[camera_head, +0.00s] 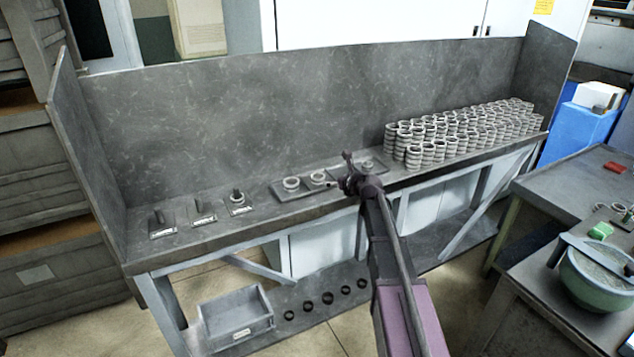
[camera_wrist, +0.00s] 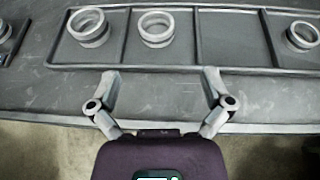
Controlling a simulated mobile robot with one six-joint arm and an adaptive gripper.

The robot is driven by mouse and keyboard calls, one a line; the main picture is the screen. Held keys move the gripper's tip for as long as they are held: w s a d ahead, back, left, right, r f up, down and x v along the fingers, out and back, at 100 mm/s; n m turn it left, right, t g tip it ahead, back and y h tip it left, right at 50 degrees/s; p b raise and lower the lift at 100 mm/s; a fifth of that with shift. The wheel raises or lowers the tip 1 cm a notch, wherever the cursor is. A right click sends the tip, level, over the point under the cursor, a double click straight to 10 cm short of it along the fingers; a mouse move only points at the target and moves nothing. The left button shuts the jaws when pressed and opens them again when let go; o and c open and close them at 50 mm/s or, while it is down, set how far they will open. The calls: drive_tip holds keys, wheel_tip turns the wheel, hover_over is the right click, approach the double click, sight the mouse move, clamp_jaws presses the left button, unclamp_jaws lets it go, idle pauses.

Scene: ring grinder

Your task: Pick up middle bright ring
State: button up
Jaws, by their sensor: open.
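A dark divided tray (camera_head: 290,194) lies on the bench; it also shows in the wrist view (camera_wrist: 232,42). In the wrist view, a bright ring (camera_wrist: 88,27) sits in its left compartment and another bright ring (camera_wrist: 156,29) in the compartment beside it. A third, darker-looking ring (camera_wrist: 301,36) is at the right, past an empty compartment. In the head view, two rings (camera_head: 291,184) (camera_head: 317,179) show left of my gripper. My gripper (camera_wrist: 160,82) is open and empty, its fingertips short of the tray, below the second ring in the picture.
Stacked rings (camera_head: 460,132) fill the bench's right side. Small labelled stands (camera_head: 163,231) are at its left, one bearing a ring. A back panel (camera_head: 240,110) rises behind. Below are a grey bin (camera_head: 236,318) and several dark rings. A side table with a green bowl (camera_head: 597,280) stands right.

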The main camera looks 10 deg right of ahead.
drive_tip(key=b, duration=0.2)
approach(315, 176)
drive_tip(key=shift+x, duration=0.9)
drive_tip(key=shift+w+d, duration=0.1)
drive_tip(key=shift+d, duration=0.1)
drive_tip(key=shift+a+b+x, duration=0.15)
drive_tip(key=shift+b+x, duration=0.35)
drive_tip(key=shift+x, duration=0.8)
drive_tip(key=shift+a+b+x, duration=0.1)
drive_tip(key=shift+b+x, duration=0.35)
drive_tip(key=shift+x, duration=0.85)
drive_tip(key=c, duration=1.1)
